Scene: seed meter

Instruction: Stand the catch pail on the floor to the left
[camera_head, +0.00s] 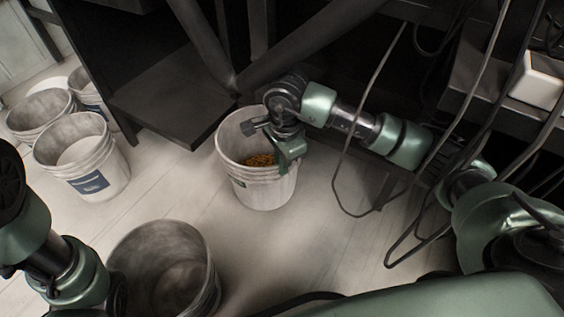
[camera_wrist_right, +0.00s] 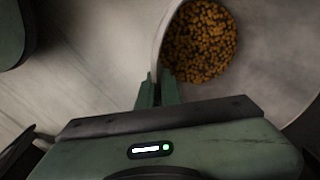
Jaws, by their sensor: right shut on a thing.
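The catch pail (camera_head: 262,188) is a whitish pail with a green label and a layer of orange-yellow grains (camera_head: 262,160) inside. It is near the middle of the head view, close to upright, in front of the dark machine. My right gripper (camera_head: 287,150) is shut on the pail's right rim. In the right wrist view, the fingers (camera_wrist_right: 158,90) pinch the rim beside the grains (camera_wrist_right: 200,42). I cannot tell whether the pail's base touches the floor. My left arm shows at the lower left, but its gripper is not visible.
An empty grey pail (camera_head: 165,270) stands at the front, lower left. A white pail with a blue label (camera_head: 95,178) and other pails (camera_head: 40,112) stand farther left. Pale floor (camera_head: 165,190) is clear between them. Dark machine framework (camera_head: 170,100) and hanging cables (camera_head: 345,170) border the back and right.

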